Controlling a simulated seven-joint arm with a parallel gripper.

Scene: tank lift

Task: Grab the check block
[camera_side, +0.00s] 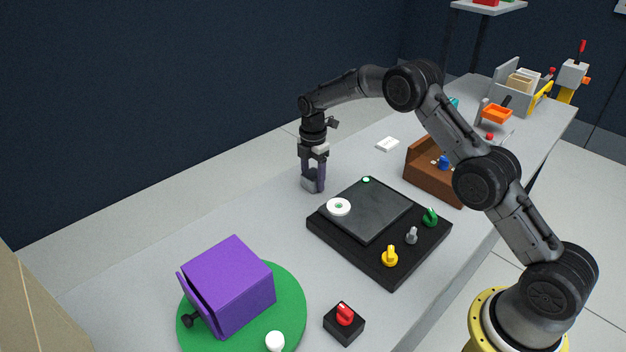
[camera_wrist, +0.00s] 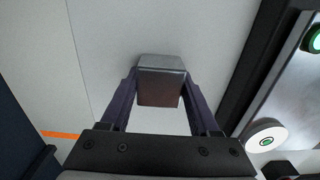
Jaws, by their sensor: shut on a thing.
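The check block (camera_wrist: 161,82) is a small grey metallic block with rounded edges. In the wrist view it sits between the two purple fingers of my gripper (camera_wrist: 160,95), which is shut on it. In the side view my gripper (camera_side: 315,178) points down at the far edge of the grey table, left of the black panel. The grey block (camera_side: 308,185) shows at the fingertips, partly hidden by them. I cannot tell whether the block touches the table or is just above it.
Close to the right stands a black panel (camera_side: 385,272) with a white ring (camera_side: 339,207) and coloured knobs. A purple box (camera_side: 230,285) sits on a green disc (camera_side: 292,290) at the front left. A brown tray (camera_side: 425,178) lies beyond the panel. Table between gripper and disc is clear.

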